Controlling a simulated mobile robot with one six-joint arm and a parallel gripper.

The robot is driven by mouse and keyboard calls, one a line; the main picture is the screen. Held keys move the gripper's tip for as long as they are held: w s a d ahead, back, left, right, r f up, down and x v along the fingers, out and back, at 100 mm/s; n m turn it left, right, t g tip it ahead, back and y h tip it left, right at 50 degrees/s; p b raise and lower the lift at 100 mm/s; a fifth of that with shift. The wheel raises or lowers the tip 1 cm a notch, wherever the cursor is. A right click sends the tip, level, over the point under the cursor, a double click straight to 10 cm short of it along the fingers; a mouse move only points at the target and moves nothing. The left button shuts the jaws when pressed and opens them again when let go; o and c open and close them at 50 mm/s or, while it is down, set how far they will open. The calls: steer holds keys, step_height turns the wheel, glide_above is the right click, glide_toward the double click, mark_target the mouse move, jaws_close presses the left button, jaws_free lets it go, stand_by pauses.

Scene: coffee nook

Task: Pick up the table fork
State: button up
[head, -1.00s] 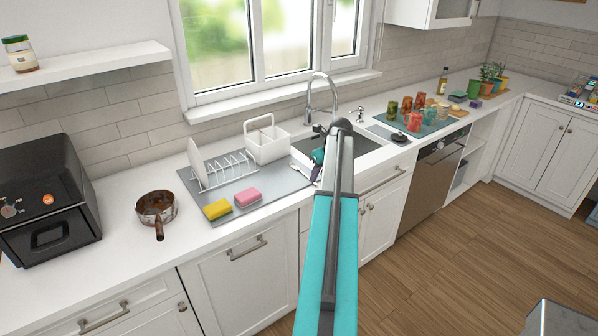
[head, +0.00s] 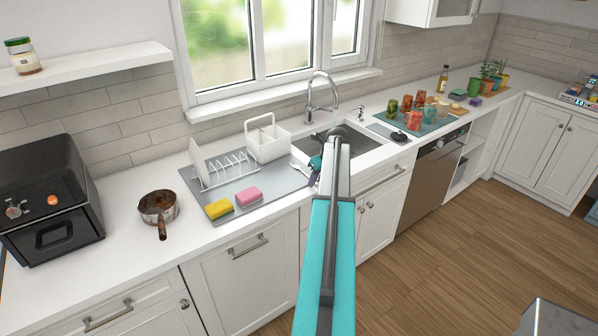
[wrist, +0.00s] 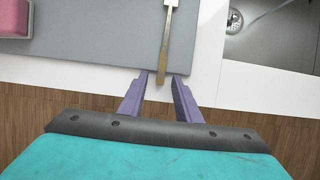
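A slim, brass-coloured utensil handle, which I take to be the table fork (wrist: 166,48), lies on the grey drying mat in the wrist view. Its near end sticks out over the white counter. Its far end is cut off by the top of the picture, so no tines show. My gripper (wrist: 160,77) is open, with its two purple fingers apart on either side of the handle's near end. No contact with the handle is visible. In the head view my gripper (head: 315,167) is mostly hidden behind my arm, at the mat's right end by the sink.
The grey mat (head: 268,196) holds a dish rack (head: 225,172), a white caddy (head: 268,143), and yellow (head: 219,208) and pink (head: 248,195) sponges. The sink (head: 355,145) is to the right. A saucepan (head: 158,208) stands left on the counter. The counter edge is below my gripper.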

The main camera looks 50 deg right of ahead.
jaws_close()
steer(key=shift+r, duration=0.2)
steer(key=shift+r+b, duration=1.05)
steer(key=shift+r, duration=0.35)
steer(key=s+a+r+b, duration=0.1)
steer(key=s+a+b, duration=0.3)
steer(key=s+a, duration=0.6)
steer(key=shift+s+a+r+b, duration=0.4)
steer(key=shift+a, duration=0.5)
